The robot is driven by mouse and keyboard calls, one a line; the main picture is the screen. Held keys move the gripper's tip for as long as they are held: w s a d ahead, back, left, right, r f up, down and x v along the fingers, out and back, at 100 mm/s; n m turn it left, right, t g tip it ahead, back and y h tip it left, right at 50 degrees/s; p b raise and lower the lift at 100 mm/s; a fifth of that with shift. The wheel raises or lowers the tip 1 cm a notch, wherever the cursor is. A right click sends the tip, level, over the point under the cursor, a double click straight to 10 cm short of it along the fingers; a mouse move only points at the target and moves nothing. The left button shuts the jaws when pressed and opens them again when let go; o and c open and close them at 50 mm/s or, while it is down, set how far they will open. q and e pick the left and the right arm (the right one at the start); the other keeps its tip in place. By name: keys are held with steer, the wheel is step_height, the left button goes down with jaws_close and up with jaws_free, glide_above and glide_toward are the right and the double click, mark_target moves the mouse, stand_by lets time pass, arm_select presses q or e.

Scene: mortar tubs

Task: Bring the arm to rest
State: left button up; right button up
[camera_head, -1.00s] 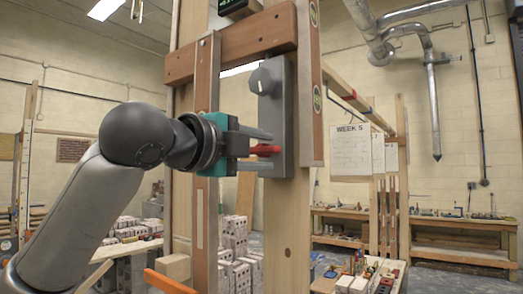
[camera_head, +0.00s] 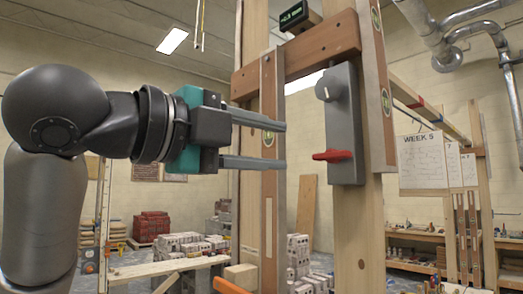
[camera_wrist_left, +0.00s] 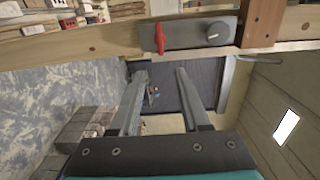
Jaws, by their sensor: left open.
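My left gripper (camera_head: 283,145) comes in from the left in the head view, with its two grey fingers apart and nothing between them. The fingers also show open and empty in the left wrist view (camera_wrist_left: 160,78). To the right of the fingertips, a grey box (camera_head: 345,115) with a red handle (camera_head: 332,155) and a round knob (camera_head: 328,88) is mounted on a wooden post. A clear gap shows between the fingertips and the box. The red handle lies about level in the head view. My right gripper is in neither view.
Wooden posts and a crosspiece (camera_head: 300,50) stand just ahead, with a small display (camera_head: 297,17) on top. A "WEEK 5" sheet (camera_head: 422,160) hangs at the right. Blocks, a red stack (camera_head: 151,226) and workbenches are farther back. Open room lies left of the posts.

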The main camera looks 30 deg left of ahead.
arm_select(q)
steer(key=shift+s+a, duration=0.15)
steer(key=shift+s, duration=0.35)
